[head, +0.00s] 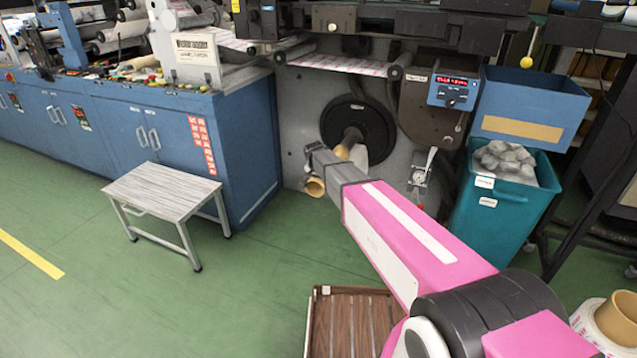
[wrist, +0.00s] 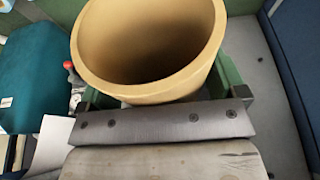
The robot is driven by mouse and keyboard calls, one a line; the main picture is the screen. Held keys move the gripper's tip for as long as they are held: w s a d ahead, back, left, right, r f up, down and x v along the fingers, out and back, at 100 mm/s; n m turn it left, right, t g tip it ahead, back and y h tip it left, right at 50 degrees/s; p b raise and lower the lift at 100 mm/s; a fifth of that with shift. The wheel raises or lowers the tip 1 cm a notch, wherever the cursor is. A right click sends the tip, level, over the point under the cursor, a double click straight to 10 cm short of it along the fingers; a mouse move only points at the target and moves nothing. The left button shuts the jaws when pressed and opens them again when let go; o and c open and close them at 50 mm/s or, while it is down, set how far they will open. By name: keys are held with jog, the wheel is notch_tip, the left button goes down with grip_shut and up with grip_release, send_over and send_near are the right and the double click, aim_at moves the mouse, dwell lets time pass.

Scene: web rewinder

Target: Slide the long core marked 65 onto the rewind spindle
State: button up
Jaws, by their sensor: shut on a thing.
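A tan cardboard core is held in my gripper (head: 321,163). Its open near end (head: 316,187) shows below the gripper in the head view, and the gripper hides its middle. The hollow core (wrist: 150,85) fills the top of the wrist view, mouth toward the camera, between green finger parts. No 65 mark is visible. The rewind spindle (head: 353,133) sticks out of a round black flange (head: 372,122) on the grey machine panel. The core's far end lies close to the spindle tip; I cannot tell whether they touch or overlap.
A small slatted table (head: 163,187) stands at left before blue cabinets (head: 130,120). A teal bin (head: 505,200) of grey lumps and a blue box (head: 525,105) are at right. Another tan core (head: 620,315) sits in a roll at lower right. Green floor is open at left.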

jog(key=shift+w+d, duration=1.05)
jog(key=shift+w, duration=1.85)
jog(key=shift+w+d, duration=1.1)
jog(key=shift+w, duration=1.85)
jog(key=shift+w+d, duration=1.05)
jog(key=shift+w, duration=1.85)
jog(key=shift+f, duration=0.25)
jog(key=o, duration=0.9)
jog(key=shift+r, duration=0.1)
